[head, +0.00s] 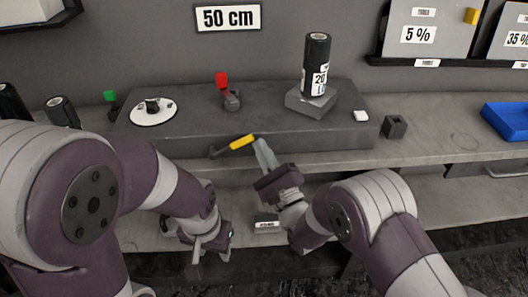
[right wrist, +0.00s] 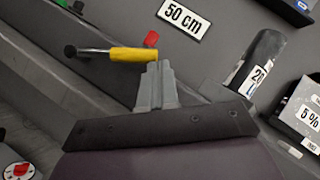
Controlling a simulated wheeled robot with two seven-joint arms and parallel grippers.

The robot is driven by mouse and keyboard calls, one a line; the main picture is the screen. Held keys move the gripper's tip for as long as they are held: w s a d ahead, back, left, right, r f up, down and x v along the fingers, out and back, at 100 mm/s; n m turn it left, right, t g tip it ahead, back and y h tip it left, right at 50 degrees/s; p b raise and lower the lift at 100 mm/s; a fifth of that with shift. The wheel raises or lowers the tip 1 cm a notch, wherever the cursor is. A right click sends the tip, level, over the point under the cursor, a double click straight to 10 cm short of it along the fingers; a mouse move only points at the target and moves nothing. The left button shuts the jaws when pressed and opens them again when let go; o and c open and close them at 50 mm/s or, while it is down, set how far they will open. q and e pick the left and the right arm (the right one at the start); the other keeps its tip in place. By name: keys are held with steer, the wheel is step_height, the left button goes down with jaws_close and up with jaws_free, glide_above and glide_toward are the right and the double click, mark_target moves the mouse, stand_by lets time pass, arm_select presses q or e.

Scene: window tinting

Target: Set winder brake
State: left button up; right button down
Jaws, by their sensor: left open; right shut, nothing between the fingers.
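A lever with a yellow grip (head: 242,142) and dark metal end sticks out at the front edge of the grey winder base (head: 335,140). It also shows in the right wrist view (right wrist: 134,54). I cannot tell from the pictures which part is the brake. My right gripper (head: 264,152) is shut and empty, its tips just right of the yellow grip; contact is unclear. My left gripper (head: 194,266) is open, low before the bench, and empty.
A black roll marked 20 (head: 317,62) stands on a grey block on the base. A white disc (head: 153,112) lies at the left of the base. A small dark block (head: 394,126) and a blue tray (head: 507,120) are to the right. A labelled block (head: 267,220) sits below.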

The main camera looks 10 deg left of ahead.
steer(key=s+a+r+n+g+h+p, duration=0.1)
steer(key=s+a+r+n+g+p, duration=0.1)
steer(key=a+r+n+g+p, duration=0.4)
steer(key=shift+a+r+n+p, duration=0.85)
steer(key=shift+r+n+p, duration=0.5)
steer(key=shift+n+p, duration=1.25)
steer(key=shift+s, duration=0.1)
